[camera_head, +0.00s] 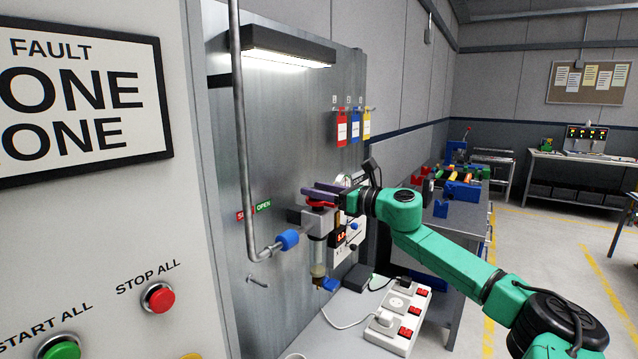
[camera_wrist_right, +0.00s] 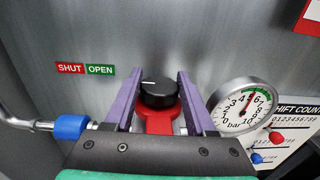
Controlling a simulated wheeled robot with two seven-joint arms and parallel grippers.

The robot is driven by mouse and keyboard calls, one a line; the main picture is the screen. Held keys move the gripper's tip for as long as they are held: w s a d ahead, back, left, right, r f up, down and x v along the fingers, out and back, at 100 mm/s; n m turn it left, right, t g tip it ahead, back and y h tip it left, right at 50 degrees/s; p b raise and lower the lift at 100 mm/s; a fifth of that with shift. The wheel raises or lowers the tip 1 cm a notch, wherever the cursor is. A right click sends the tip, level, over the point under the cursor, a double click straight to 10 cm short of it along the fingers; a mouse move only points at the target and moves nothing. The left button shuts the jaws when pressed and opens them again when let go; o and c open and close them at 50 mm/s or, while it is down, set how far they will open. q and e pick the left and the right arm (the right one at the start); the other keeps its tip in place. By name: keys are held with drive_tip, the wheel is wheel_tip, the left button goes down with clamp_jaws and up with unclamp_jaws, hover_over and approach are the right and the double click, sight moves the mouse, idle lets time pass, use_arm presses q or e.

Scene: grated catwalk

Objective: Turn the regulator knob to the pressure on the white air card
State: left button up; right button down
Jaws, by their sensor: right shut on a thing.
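My right gripper (camera_head: 318,192), with purple fingers, is shut on the black regulator knob (camera_wrist_right: 159,94) on top of the regulator. The fingers are on either side of the knob, whose white line points left in the right wrist view. A red part (camera_wrist_right: 158,122) is below it. A round pressure gauge (camera_wrist_right: 243,106), marked in bar from 0 to 10 with a green band, is to the right; its red needle stands around 5 to 6. In the head view the fingers hide the knob. I cannot pick out the white air card. My left gripper is not in view.
A pipe with a blue fitting (camera_head: 287,239) joins the regulator from the left. A SHUT/OPEN label (camera_head: 263,205) is on the metal panel. Red, blue and yellow tags (camera_head: 354,125) hang above. A power strip (camera_head: 396,322) lies below. A cabinet with buttons (camera_head: 158,298) stands at left.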

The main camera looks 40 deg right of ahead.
drive_tip(key=shift+y, duration=0.3)
drive_tip(key=shift+c, duration=1.2)
unclamp_jaws()
drive_tip(key=shift+w+f, duration=0.1)
drive_tip(key=shift+w, duration=0.1)
drive_tip(key=s+b, duration=0.1)
drive_tip(key=b, duration=0.1)
drive_tip(key=s+d+f+b, duration=0.1)
drive_tip(key=b, duration=0.2)
drive_tip(key=shift+d+f, duration=0.1)
drive_tip(key=r+b+v, duration=0.1)
drive_tip(key=b+v, duration=1.1)
drive_tip(key=b, duration=0.3)
drive_tip(key=shift+s+a+r, duration=0.2)
drive_tip(key=shift+r, duration=0.05)
